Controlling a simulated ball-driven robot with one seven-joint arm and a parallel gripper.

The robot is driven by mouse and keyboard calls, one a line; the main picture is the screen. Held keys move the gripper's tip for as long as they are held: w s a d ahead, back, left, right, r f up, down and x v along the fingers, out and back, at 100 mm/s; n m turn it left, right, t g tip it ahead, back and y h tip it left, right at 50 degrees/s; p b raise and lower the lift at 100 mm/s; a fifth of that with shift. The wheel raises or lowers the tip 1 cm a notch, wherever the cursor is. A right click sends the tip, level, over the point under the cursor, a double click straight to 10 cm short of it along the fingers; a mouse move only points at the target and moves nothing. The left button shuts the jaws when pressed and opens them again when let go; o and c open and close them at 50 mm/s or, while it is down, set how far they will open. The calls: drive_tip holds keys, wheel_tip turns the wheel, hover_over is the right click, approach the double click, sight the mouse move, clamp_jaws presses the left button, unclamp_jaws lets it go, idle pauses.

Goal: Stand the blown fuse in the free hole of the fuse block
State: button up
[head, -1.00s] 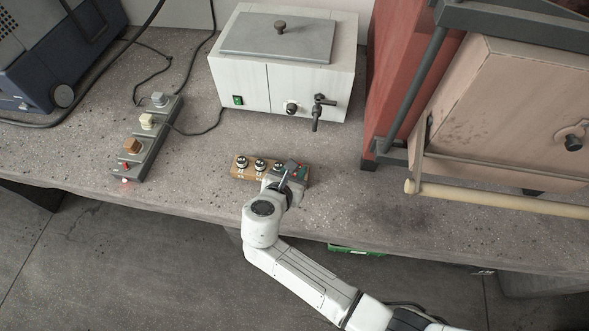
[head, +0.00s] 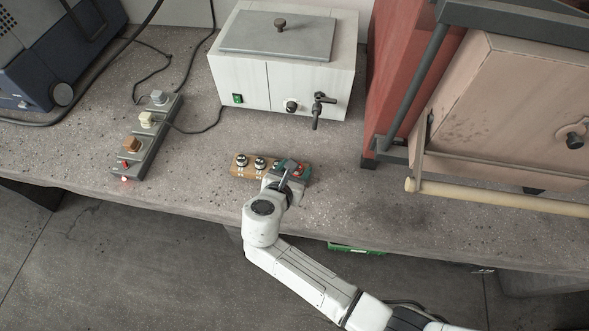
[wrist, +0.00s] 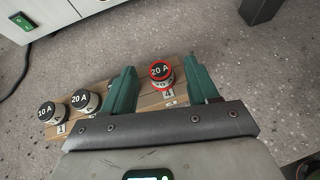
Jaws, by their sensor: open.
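The fuse block (wrist: 148,103) is a tan wooden strip with numbered labels, lying on the bench; it also shows in the head view (head: 236,173). A fuse marked 20 A with a red ring (wrist: 160,73) stands upright at the label 4 end. My gripper (wrist: 162,70) is open, with one teal finger on each side of this fuse and visible gaps beside it. In the head view my gripper (head: 290,170) covers the block's right part. Label 3 and any hole there are hidden by the left finger, so I cannot see the free hole.
Two black-topped fuses, 10 A (wrist: 47,112) and 20 A (wrist: 85,101), stand in the block left of my gripper. A white box with a tap (head: 285,85) is behind, a red cabinet (head: 405,75) to the right, a power strip (head: 148,140) to the left.

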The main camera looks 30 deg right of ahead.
drive_tip(key=v, duration=1)
drive_tip(key=shift+s+a+r, duration=0.2)
drive_tip(key=shift+s+a, duration=0.05)
